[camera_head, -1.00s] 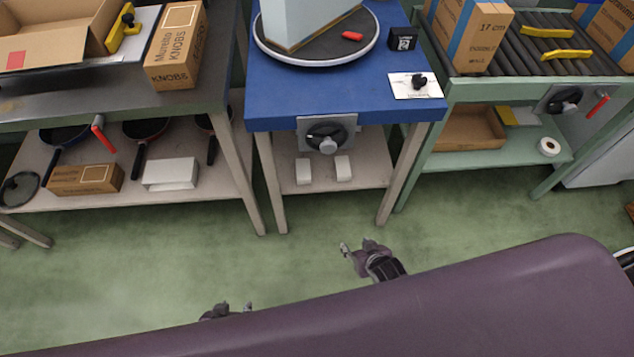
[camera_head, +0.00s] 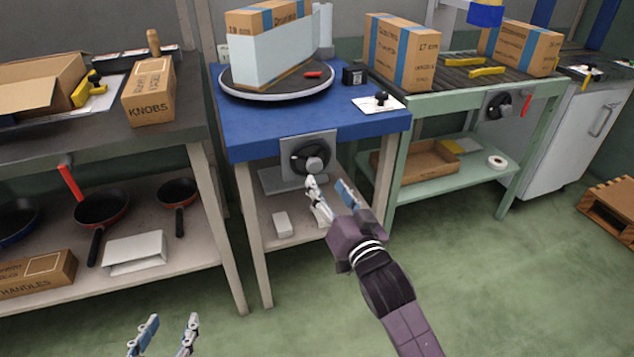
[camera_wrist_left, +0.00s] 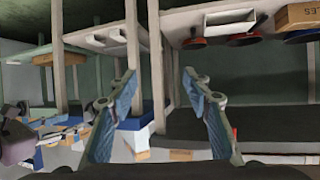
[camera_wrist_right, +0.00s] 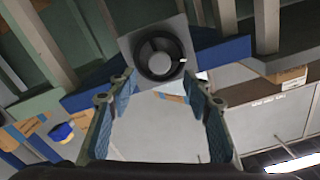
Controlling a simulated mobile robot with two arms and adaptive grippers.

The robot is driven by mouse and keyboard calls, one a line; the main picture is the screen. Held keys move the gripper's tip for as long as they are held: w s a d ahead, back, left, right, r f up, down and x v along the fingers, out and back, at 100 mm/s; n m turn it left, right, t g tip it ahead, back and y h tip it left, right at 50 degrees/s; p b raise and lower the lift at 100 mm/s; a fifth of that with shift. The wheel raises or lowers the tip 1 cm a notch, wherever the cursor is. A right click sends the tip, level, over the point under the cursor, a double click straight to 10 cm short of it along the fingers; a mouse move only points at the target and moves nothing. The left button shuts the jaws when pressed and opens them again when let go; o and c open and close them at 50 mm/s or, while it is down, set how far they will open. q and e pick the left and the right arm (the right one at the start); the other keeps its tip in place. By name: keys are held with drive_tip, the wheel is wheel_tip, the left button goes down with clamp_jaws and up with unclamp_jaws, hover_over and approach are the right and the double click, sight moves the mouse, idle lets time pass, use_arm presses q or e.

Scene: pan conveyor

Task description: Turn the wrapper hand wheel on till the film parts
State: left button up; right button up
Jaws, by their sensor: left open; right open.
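The wrapper hand wheel (camera_head: 309,157) is a black disc with a grey knob on a grey plate at the front of the blue table (camera_head: 235,150). It also shows in the right wrist view (camera_wrist_right: 160,55), ahead of the fingertips. My right gripper (camera_head: 330,190) is open and empty, just below and in front of the wheel, apart from it. My left gripper (camera_head: 165,335) is open and empty, low at the bottom left. On the turntable (camera_head: 290,92) stands a carton (camera_head: 268,18) wrapped in pale film (camera_head: 262,62). A film roll (camera_head: 322,30) stands behind it.
A green roller conveyor bench (camera_head: 400,130) with cartons stands on the right, with its own black wheel (camera_head: 497,105). A grey bench (camera_head: 150,140) with boxes and pans stands on the left. A pallet (camera_head: 612,205) lies far right. The green floor is clear.

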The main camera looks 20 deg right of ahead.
sight(316, 168)
drive_tip(key=w+b, duration=0.1)
drive_tip(key=w, duration=0.5)
drive_tip(key=shift+w+a+f, duration=0.1)
drive_tip(key=shift+w, duration=0.25)
use_arm(q)
drive_tip(key=w+d+r+t+h, duration=0.1)
drive_tip(key=w+d+r+t, duration=0.1)
drive_tip(key=r, duration=0.6)
drive_tip(key=shift+w+r+t, duration=0.2)
drive_tip(key=shift+w+t, duration=0.35)
drive_tip(key=shift+t, duration=0.55)
use_arm(e)
drive_tip(key=shift+w, duration=0.35)
